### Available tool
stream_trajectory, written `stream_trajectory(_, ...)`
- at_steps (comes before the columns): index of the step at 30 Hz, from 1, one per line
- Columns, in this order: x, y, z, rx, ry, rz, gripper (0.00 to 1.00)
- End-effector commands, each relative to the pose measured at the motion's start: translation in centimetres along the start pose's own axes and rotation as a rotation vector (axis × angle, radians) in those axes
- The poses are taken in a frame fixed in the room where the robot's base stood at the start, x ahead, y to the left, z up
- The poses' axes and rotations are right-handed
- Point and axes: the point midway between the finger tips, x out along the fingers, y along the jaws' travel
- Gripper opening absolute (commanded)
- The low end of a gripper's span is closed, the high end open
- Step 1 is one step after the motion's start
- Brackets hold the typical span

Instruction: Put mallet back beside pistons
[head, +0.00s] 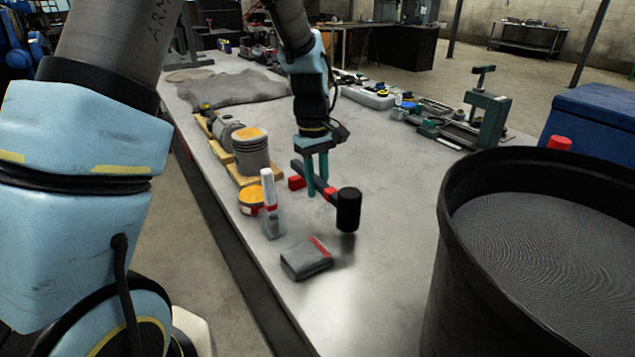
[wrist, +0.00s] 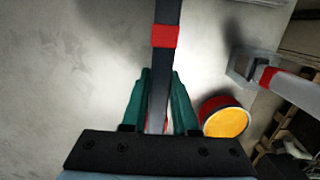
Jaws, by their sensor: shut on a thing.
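The mallet (head: 348,209) has a black head and a dark handle with red bands. My gripper (head: 319,194) is shut on its handle. In the wrist view the handle (wrist: 166,37) runs between the green fingers (wrist: 160,75), and the head is not in sight. The mallet seems held just above the table, its head toward the front right; the exact gap is hard to tell. The pistons (head: 251,153) stand on wooden boards to the left of my gripper, one with an orange-yellow top and another grey one (head: 226,129) behind it.
A red-and-yellow tin (head: 251,199), a bottle with a white upper part (head: 269,205) and a grey box with a red stripe (head: 306,258) lie left and in front. A crumpled cloth (head: 232,89) is at the back. A large black drum (head: 457,225) stands at right. The table (head: 400,170) centre is clear.

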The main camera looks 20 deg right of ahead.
Motion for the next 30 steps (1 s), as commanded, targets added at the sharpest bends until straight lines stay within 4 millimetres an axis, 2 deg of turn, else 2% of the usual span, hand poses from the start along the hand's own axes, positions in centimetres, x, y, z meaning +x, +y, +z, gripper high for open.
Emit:
stream_trajectory(17, 0.0, 0.0, 0.1, 0.0, 0.0, 0.0, 0.0)
stream_trajectory(30, 1.4, 0.0, -0.1, 0.0, 0.0, 0.0, 0.0)
